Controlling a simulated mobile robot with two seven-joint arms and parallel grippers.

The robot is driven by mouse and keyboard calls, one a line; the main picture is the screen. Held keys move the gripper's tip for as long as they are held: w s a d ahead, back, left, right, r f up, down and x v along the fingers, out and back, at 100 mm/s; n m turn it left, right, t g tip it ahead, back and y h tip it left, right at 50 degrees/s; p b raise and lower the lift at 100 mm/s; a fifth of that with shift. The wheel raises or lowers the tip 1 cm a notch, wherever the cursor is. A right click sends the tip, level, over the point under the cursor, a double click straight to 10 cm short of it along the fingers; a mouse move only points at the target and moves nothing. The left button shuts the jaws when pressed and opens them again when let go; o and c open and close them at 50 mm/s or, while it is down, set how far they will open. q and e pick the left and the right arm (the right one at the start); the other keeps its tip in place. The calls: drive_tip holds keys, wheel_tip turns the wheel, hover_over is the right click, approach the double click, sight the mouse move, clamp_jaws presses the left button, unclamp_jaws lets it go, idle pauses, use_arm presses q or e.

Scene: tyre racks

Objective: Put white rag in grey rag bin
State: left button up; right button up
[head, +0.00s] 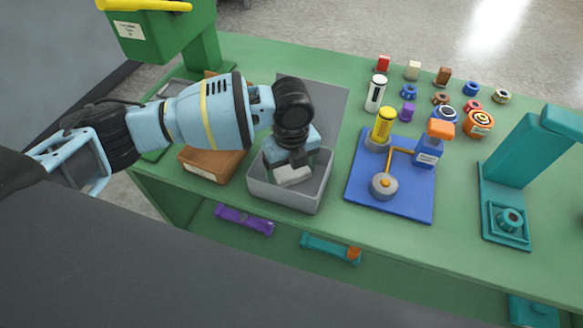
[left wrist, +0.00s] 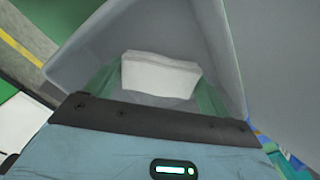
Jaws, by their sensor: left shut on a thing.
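The white rag (head: 292,174) is a pale folded block at my left gripper (head: 290,164), inside the grey rag bin (head: 285,196). My left gripper points down into the bin and is shut on the rag. In the left wrist view the rag (left wrist: 160,75) shows beyond the gripper body, with the grey bin walls (left wrist: 205,40) around it. My right gripper is in neither view.
A brown box (head: 212,163) stands just left of the bin. A blue fixture board (head: 405,195) with a yellow cylinder lies to the right. Several small coloured parts stand behind it. A teal stand (head: 510,190) is at the far right of the green bench (head: 450,215).

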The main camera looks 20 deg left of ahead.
sight(291, 170)
use_arm(q)
drive_tip(key=shift+f, duration=0.3)
drive_tip(key=o, duration=0.8)
wheel_tip(291, 170, up, 12)
drive_tip(key=shift+r+p, duration=0.15)
drive_tip(key=shift+p, duration=0.2)
